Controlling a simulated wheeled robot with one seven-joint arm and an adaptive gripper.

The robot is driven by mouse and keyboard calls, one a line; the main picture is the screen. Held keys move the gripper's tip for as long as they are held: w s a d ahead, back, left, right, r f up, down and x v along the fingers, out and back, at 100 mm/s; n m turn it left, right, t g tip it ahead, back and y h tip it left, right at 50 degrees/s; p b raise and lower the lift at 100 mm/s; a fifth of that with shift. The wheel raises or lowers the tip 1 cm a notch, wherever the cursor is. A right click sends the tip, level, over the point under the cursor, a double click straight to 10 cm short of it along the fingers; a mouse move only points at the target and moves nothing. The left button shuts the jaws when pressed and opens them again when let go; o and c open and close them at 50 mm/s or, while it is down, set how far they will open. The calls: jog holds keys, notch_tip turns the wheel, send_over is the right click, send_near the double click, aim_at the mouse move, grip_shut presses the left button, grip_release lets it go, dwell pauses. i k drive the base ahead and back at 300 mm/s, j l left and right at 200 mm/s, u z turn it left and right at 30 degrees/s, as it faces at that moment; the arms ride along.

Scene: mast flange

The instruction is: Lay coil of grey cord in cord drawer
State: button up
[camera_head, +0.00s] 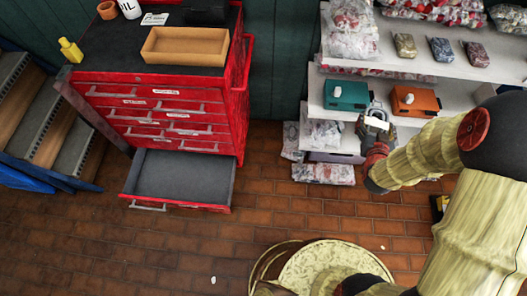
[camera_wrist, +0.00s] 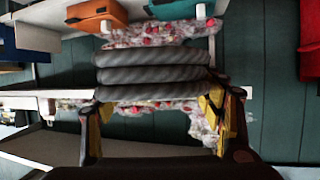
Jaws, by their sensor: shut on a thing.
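The coil of grey cord (camera_wrist: 152,75) fills the middle of the wrist view, its thick turns lying side by side between my two fingers. My gripper (camera_head: 377,124) is shut on it, in front of the shelf unit in the head view. There the coil is small and mostly hidden by the gripper. An open drawer (camera_head: 182,176) at the bottom of the red tool cabinet (camera_head: 165,105) is pulled out, with a bare dark grey floor. It is left of my gripper and well apart from it. The labels on the cabinet are too small to read.
White shelves (camera_head: 450,65) hold a teal box (camera_head: 346,95), an orange box (camera_head: 415,101) and bagged goods close to my gripper. Brick floor (camera_head: 265,185) lies clear between cabinet and shelves.

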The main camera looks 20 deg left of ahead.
aim_at(180, 186)
jog(key=i+u, duration=0.15)
jog(key=u, duration=0.35)
jog(key=i+l+u, duration=0.15)
jog(key=u, duration=0.35)
jog(key=i+l+u, duration=0.1)
jog(key=u, duration=0.35)
jog(key=i+l+u, duration=0.1)
jog(key=u, duration=0.4)
jog(key=i+l+u, duration=0.25)
jog(key=u, duration=0.15)
jog(key=i+l+u, duration=0.2)
jog(key=l+u, duration=0.15)
